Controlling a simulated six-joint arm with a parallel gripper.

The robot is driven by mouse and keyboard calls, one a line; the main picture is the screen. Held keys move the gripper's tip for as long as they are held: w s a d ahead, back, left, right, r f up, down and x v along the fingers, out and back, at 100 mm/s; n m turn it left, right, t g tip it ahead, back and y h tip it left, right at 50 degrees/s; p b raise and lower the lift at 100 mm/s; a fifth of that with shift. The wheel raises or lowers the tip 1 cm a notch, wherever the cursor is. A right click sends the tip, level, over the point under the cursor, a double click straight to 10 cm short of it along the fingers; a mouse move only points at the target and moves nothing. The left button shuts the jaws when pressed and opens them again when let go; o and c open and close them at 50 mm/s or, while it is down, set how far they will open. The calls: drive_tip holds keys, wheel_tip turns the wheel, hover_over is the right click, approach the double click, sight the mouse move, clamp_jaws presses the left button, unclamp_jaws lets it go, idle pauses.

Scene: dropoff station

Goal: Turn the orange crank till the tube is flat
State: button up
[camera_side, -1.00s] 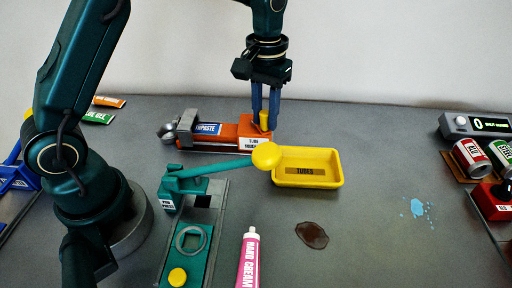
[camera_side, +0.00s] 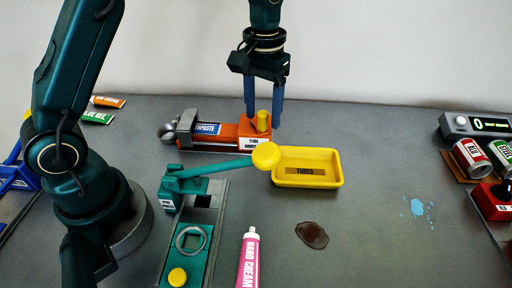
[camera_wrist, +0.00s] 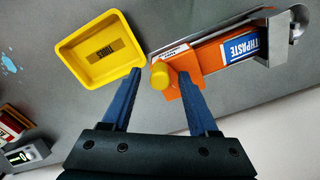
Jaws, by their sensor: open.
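The tube wringer (camera_side: 254,131) is an orange block with a yellow crank knob (camera_side: 262,121) standing upright on top. A blue and white toothpaste tube (camera_side: 207,129) lies between its orange end and a grey metal part at the left; how flat it is I cannot tell. The tube also shows in the wrist view (camera_wrist: 245,46). My gripper (camera_side: 264,115) points down over the wringer with its blue fingers open. In the wrist view the knob (camera_wrist: 160,76) lies between the fingertips, with clear gaps on both sides.
A yellow tray (camera_side: 335,182) labelled TUBES stands right of the wringer. A green press (camera_side: 200,225) with a long yellow-knobbed lever (camera_side: 265,156) is in front. A hand cream tube (camera_side: 248,260) and a brown spill (camera_side: 311,235) lie nearer.

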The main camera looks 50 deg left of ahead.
drive_tip(key=shift+r, duration=2.45)
drive_tip(key=shift+r, duration=0.3)
drive_tip(key=s+r+t, duration=0.3)
drive_tip(key=s+r, duration=0.5)
drive_tip(key=s+f+m+t, duration=0.2)
drive_tip(key=s+f+m, duration=0.1)
drive_tip(key=s+f, duration=0.4)
drive_tip(key=shift+s+t, duration=0.3)
drive_tip(key=shift+s, duration=0.7)
